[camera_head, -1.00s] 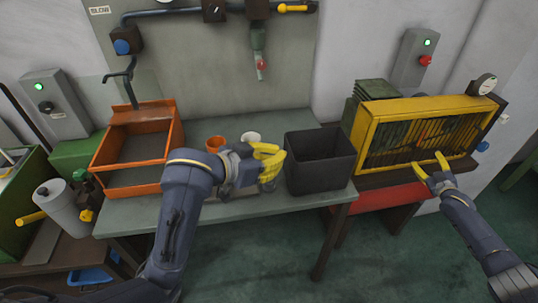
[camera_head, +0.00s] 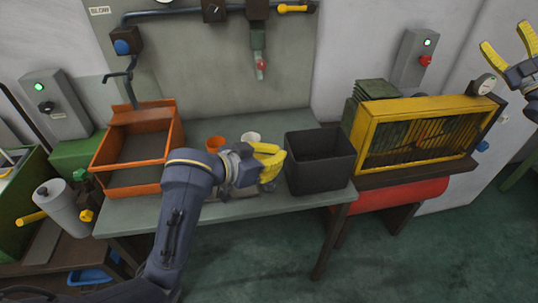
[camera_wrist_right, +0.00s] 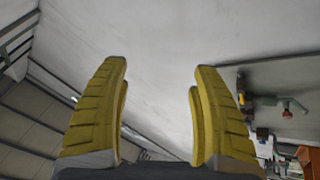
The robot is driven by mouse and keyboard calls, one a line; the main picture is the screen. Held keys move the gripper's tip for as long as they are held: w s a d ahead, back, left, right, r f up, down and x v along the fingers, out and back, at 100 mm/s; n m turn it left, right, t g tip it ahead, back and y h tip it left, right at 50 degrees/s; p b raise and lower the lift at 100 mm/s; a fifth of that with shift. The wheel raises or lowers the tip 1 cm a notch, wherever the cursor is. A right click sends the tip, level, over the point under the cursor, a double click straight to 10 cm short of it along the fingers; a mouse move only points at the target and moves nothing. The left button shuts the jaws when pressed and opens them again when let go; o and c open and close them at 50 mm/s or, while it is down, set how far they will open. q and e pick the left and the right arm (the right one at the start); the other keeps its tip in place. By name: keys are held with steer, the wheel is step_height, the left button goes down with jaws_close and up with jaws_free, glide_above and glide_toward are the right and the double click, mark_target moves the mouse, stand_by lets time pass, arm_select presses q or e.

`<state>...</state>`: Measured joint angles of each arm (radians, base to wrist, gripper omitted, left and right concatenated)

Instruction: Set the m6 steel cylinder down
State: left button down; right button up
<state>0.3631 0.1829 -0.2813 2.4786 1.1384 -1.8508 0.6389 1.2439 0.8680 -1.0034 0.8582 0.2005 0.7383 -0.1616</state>
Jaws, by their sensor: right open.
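I cannot make out the m6 steel cylinder in either view. My left gripper (camera_head: 272,160) is low over the grey-green bench (camera_head: 225,258), just left of the black bin (camera_head: 320,172). Its yellow fingers are seen from the side and overlap, so their gap and anything between them are hidden. My right gripper (camera_head: 508,40) is raised at the upper right, above and right of the yellow guarded machine (camera_head: 365,140). Its fingers are spread wide; in the right wrist view (camera_wrist_right: 160,95) nothing is between them.
An orange tray (camera_head: 133,188) stands on the bench's left part. An orange cup (camera_head: 215,143) and a white cup (camera_head: 251,137) stand behind my left gripper. A red drum (camera_head: 400,208) is below the yellow machine. Bare bench shows near the front edge.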

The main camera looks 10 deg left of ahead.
steer(key=s+a+f+n+g+y, duration=0.1)
steer(key=a+n+g+y, duration=0.45)
steer(key=a, duration=1.15)
steer(key=s+a+f+n+g+y, duration=0.25)
steer(key=a+n+g, duration=0.55)
steer(key=a, duration=0.9)
steer(key=n+g+h, duration=0.8)
steer(key=n+h, duration=0.2)
steer(key=h, duration=0.8)
glide_above(269, 183)
steer(key=w, duration=0.2)
step_height(269, 183, down, 29)
steer(key=f, duration=1.1)
steer(key=shift+s+a, duration=0.15)
steer(key=shift+a, duration=0.05)
steer(key=shift+f, duration=0.1)
